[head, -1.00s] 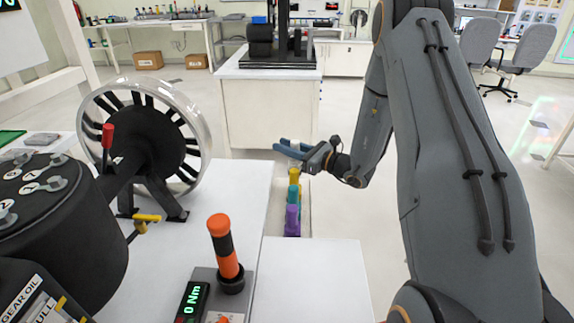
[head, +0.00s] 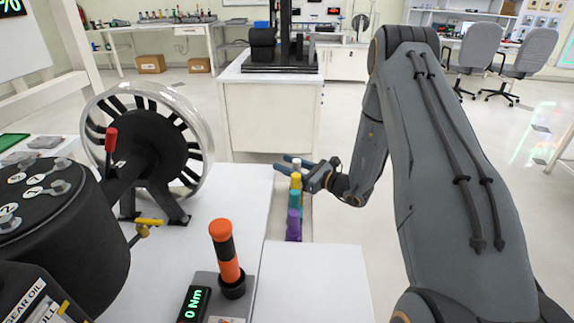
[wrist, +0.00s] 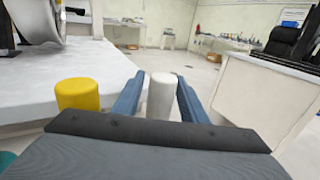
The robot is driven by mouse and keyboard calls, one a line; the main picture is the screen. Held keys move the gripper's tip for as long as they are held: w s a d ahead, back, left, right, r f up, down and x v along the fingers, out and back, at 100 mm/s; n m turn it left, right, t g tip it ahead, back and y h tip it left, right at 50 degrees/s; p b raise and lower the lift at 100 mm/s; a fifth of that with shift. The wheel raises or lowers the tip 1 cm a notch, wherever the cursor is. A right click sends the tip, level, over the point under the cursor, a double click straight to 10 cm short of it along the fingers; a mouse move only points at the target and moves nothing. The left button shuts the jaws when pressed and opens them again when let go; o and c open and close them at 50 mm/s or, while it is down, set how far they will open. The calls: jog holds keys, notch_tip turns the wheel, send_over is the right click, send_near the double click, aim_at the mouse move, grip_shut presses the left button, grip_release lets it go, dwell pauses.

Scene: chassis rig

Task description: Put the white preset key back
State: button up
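The white preset key (wrist: 161,97) stands upright between my gripper's two blue fingers in the wrist view, with a narrow gap of floor visible beside it. In the head view the white key (head: 296,163) shows at the far end of the row of coloured keys, just beyond the yellow key (head: 295,182). My gripper (head: 287,163) is around it with its fingers spread, pointing left. The yellow key (wrist: 78,94) stands to the left of my gripper in the wrist view. The white key's lower part is hidden by my gripper.
A teal key (head: 294,199) and a purple key (head: 293,224) stand nearer in the same row. The white bench (head: 225,215) with the wheel (head: 150,140) lies to the left. A white cabinet (head: 268,120) stands behind. Open floor lies to the right.

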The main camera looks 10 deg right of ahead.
jog(key=shift+r, duration=0.15)
jog(key=shift+s+d, duration=0.15)
jog(key=b+v, duration=0.1)
jog(key=v, duration=1)
jog(key=shift+s+d, duration=0.2)
jog(key=shift+s, duration=0.05)
